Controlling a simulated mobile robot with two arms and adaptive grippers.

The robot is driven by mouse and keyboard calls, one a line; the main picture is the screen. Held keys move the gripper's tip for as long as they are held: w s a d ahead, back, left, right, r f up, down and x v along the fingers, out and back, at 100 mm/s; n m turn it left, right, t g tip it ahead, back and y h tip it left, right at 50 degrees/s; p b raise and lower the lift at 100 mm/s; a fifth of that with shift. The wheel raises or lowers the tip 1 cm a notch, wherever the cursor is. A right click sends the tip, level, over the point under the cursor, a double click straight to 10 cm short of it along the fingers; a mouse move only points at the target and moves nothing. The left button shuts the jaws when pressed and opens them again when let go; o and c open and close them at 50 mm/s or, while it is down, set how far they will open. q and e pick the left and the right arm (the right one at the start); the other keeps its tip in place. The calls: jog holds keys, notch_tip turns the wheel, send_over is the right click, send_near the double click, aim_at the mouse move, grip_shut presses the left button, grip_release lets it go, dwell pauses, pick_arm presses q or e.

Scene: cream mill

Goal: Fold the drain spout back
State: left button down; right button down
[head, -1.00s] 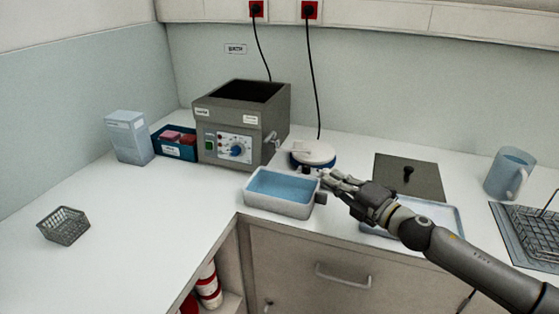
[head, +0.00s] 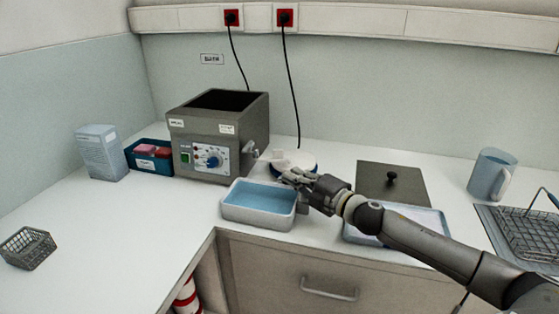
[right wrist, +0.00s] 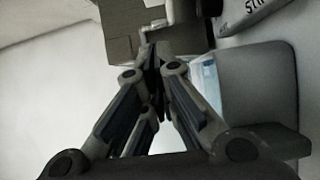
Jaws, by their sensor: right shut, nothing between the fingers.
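The drain spout (head: 249,147) is a small grey fitting that sticks out from the right side of the grey water bath (head: 196,138). In the right wrist view a pale bent piece, likely the spout (right wrist: 149,27), shows beside the bath's grey wall (right wrist: 114,42), just beyond the fingertips. My right gripper (head: 284,175) is shut and empty, above the back right corner of the blue-lined basin (head: 259,217), right of the spout. The fingertips also show in the right wrist view (right wrist: 156,50). I cannot tell whether they touch the spout. My left gripper is not in view.
A white round device (head: 294,158) stands close behind my right gripper. A grey plate with a black knob (head: 392,190), a tray (head: 358,237) and a mug (head: 491,175) are to the right. Blue box (head: 150,161) and wire basket (head: 27,248) are left. The left counter is mostly clear.

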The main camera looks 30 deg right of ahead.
aim_at(281, 159)
jog(key=w+p, duration=0.2)
jog(key=w, duration=0.5)
jog(key=shift+w+r, duration=0.15)
jog(key=shift+w, duration=0.15)
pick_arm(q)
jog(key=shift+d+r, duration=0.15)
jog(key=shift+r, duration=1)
pick_arm(e)
jog(key=shift+w+d, duration=0.55)
jog(key=shift+w, duration=0.3)
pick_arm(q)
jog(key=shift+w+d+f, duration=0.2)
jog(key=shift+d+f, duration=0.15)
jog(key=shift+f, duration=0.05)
pick_arm(e)
jog(key=shift+w+d+n+g+y, duration=0.1)
jog(key=shift+d+n+g+y, duration=0.2)
jog(key=shift+n+y, duration=0.45)
jog(key=shift+w+d+n+g+y, duration=0.15)
jog(key=shift+n+g+y, duration=0.25)
jog(key=shift+y, duration=0.65)
